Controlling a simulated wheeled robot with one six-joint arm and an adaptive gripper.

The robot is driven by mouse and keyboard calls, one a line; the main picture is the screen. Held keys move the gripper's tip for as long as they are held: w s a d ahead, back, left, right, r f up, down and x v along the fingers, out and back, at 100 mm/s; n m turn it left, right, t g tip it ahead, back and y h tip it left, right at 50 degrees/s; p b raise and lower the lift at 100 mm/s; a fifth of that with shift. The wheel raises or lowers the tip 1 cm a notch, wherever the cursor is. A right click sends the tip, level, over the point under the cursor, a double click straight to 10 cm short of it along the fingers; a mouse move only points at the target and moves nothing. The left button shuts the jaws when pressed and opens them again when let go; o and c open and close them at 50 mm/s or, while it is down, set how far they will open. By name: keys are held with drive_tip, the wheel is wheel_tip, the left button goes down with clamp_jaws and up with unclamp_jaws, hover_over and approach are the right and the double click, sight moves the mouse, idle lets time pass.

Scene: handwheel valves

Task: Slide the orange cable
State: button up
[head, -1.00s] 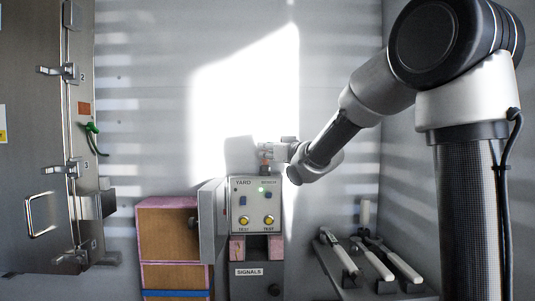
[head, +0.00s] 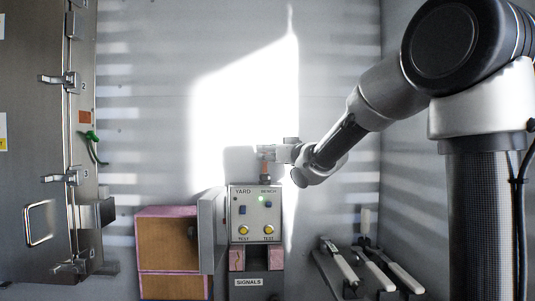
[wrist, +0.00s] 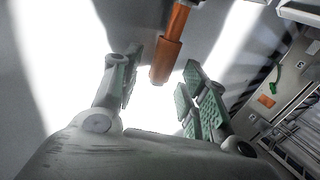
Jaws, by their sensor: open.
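The orange cable (head: 264,169) stands upright as a short piece above the grey control box (head: 255,213) in the head view. In the wrist view the orange cable (wrist: 173,45) comes down from the top edge as a thick sleeve, and its end lies near the gap between my fingers. My gripper (head: 265,153) is at the top of the orange piece in the head view. In the wrist view my gripper (wrist: 163,87) is open, with a green-padded finger on each side. I cannot tell whether a finger touches the cable.
The box has yellow buttons and an open door (head: 212,231) on its left. A pink-edged brown crate (head: 168,238) stands further left. A metal cabinet (head: 35,140) with handles fills the left side. White-handled levers (head: 370,268) are on a shelf at right. The wall behind is bare.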

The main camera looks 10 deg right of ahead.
drive_tip(key=v, duration=1)
drive_tip(key=shift+s+d, duration=0.15)
drive_tip(key=shift+s, duration=0.25)
drive_tip(key=s+d+f+m+g+h, duration=0.2)
drive_tip(key=s+d+f+g+h, duration=0.15)
drive_tip(key=d+f, duration=0.35)
drive_tip(key=s+d+f+m+g+h, duration=0.1)
drive_tip(key=s+d+f+g+h, duration=0.25)
drive_tip(key=f, duration=0.55)
drive_tip(key=s+f+g, duration=0.2)
drive_tip(key=s, duration=1)
drive_tip(key=s+f+m+g, duration=0.1)
drive_tip(key=s+f+g, duration=0.2)
drive_tip(key=s, duration=0.9)
drive_tip(key=shift+a+m, duration=0.3)
drive_tip(key=shift+a, duration=0.05)
